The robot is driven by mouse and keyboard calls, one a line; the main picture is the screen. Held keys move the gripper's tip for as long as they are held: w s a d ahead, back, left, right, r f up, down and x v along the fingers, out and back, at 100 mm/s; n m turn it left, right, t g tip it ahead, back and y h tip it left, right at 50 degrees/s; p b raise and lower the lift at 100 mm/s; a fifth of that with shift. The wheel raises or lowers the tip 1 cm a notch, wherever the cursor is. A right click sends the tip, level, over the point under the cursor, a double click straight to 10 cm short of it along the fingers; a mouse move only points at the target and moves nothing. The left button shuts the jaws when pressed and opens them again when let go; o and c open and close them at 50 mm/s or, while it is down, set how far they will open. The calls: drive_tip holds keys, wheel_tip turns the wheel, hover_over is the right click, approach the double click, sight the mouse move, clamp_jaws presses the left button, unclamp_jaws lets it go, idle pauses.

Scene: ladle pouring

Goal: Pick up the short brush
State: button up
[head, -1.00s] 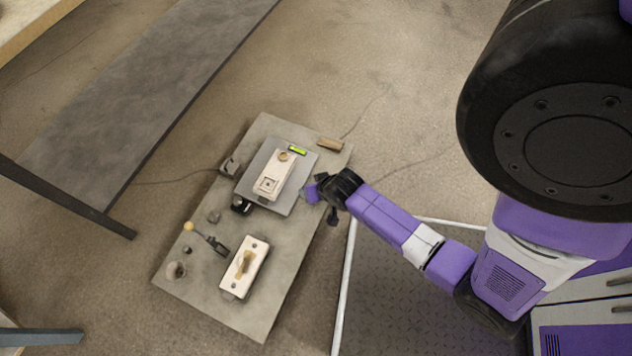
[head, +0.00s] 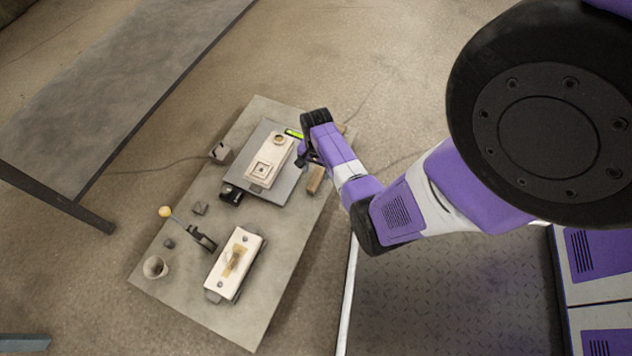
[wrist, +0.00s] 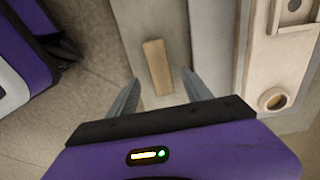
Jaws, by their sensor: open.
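A short tan wooden piece (head: 315,180), the likely short brush, lies on the grey table (head: 190,295) near its right edge; I see no bristles. In the wrist view this piece (wrist: 158,67) shows as a plain bar ahead of and between the fingers. My gripper (head: 304,156) is over the table's right edge, beside a grey plate with a white case. In the wrist view my gripper (wrist: 159,82) is open and holds nothing. Whether the fingers are down at the piece's height I cannot tell.
The white case (head: 270,158) stands on the grey plate (head: 240,170), close to the fingers' right in the wrist view. Another tan piece (head: 341,128) is partly hidden by my arm. A second white case (head: 225,280), a cup (head: 154,267) and a ladle-like tool (head: 165,212) lie farther left.

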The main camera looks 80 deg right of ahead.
sight(316, 178)
drive_tip(key=f+b, duration=0.1)
drive_tip(key=f, duration=0.1)
drive_tip(key=f+b, duration=0.2)
drive_tip(key=f, duration=0.1)
drive_tip(key=shift+w+a+b, duration=0.1)
drive_tip(key=shift+a+b, duration=0.1)
drive_tip(key=shift+b, duration=0.1)
drive_tip(key=shift+r, duration=0.1)
clamp_jaws()
